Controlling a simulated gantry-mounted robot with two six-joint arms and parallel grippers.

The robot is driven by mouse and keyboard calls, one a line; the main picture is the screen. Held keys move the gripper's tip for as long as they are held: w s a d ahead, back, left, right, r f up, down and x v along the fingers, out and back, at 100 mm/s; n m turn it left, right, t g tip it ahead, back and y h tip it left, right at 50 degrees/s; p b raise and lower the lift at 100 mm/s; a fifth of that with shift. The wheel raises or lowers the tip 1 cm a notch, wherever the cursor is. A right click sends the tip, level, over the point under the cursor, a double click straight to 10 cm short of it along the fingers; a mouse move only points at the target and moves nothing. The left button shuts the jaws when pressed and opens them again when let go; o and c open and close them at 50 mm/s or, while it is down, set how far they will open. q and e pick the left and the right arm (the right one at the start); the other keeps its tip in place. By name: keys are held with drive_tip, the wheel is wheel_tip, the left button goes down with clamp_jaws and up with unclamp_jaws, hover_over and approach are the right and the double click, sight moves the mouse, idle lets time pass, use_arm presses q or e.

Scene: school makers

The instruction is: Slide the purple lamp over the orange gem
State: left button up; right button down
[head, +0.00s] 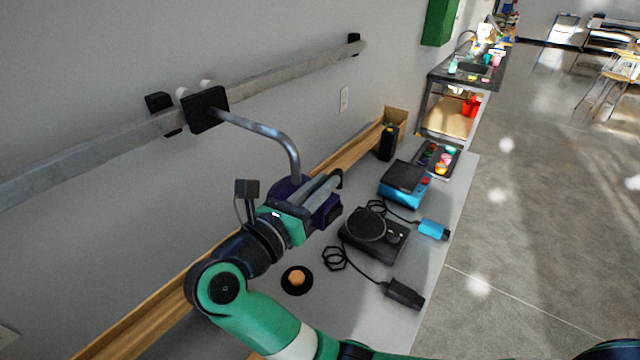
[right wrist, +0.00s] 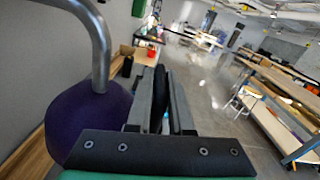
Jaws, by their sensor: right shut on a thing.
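The purple lamp (head: 287,189) hangs from a bent metal tube on a black carriage (head: 205,108) on the wall rail. Its rounded purple shade (right wrist: 84,122) also shows at the left of the right wrist view. My right gripper (head: 330,186) is beside the lamp, partly covering it in the head view. It is shut on a dark curved part (right wrist: 159,98), seemingly the lamp's handle. The orange gem (head: 298,278) sits on a black disc (head: 298,290) on the bench, below the lamp in the head picture and apart from it. My left gripper is not in view.
The grey rail (head: 285,82) runs along the wall above the bench (head: 426,283). A black device (head: 373,238) with cables, a blue device (head: 404,183) and a tray of coloured items (head: 436,161) stand right of the lamp. The wall is close on the left.

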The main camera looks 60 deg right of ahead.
drive_tip(key=shift+r, duration=0.1)
drive_tip(key=c, duration=0.8)
unclamp_jaws()
drive_tip(key=shift+s+d, duration=0.1)
drive_tip(key=shift+c, duration=0.2)
drive_tip(key=w+a, duration=0.1)
drive_tip(key=a, duration=1)
drive_tip(key=shift+w+a, duration=0.35)
